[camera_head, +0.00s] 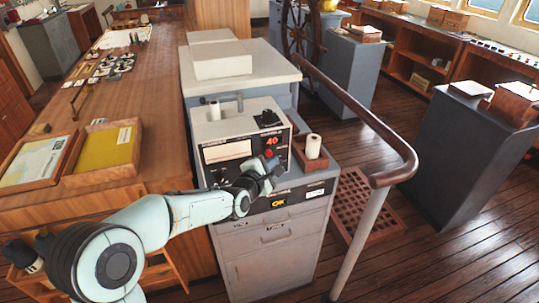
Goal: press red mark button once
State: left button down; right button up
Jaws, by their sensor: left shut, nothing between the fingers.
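A light grey instrument box (222,133) stands on a grey cabinet (255,244). Its front has a white paper window (227,151), a red "40" readout (271,141) and a small red button (268,153) below that readout. My left gripper (272,168) is shut and empty, held in front of the lower right part of the box. Its fingertips are just below the red button; I cannot tell whether they touch the panel. The gripper hides part of the lower front. My right gripper is not in view.
A small wooden tray with a white roll (313,146) sits right of the box. A curved brown handrail (392,176) on a pale post stands farther right. Wooden trays with papers (104,149) lie on the long counter at left. Open plank floor (460,240) lies at right.

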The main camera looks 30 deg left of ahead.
pick_arm(q)
jog(key=shift+a, duration=0.1)
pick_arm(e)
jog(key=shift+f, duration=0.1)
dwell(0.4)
pick_arm(q)
jog(key=shift+w+a, duration=0.2)
jog(key=shift+w, duration=0.05)
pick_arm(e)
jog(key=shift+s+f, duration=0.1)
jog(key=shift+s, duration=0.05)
pick_arm(q)
jog(key=shift+w+a, duration=0.35)
jog(key=shift+a, duration=0.05)
dwell(0.7)
jog(key=shift+s+d+b, duration=0.65)
jog(key=shift+d+b, duration=0.05)
jog(key=shift+b, duration=0.1)
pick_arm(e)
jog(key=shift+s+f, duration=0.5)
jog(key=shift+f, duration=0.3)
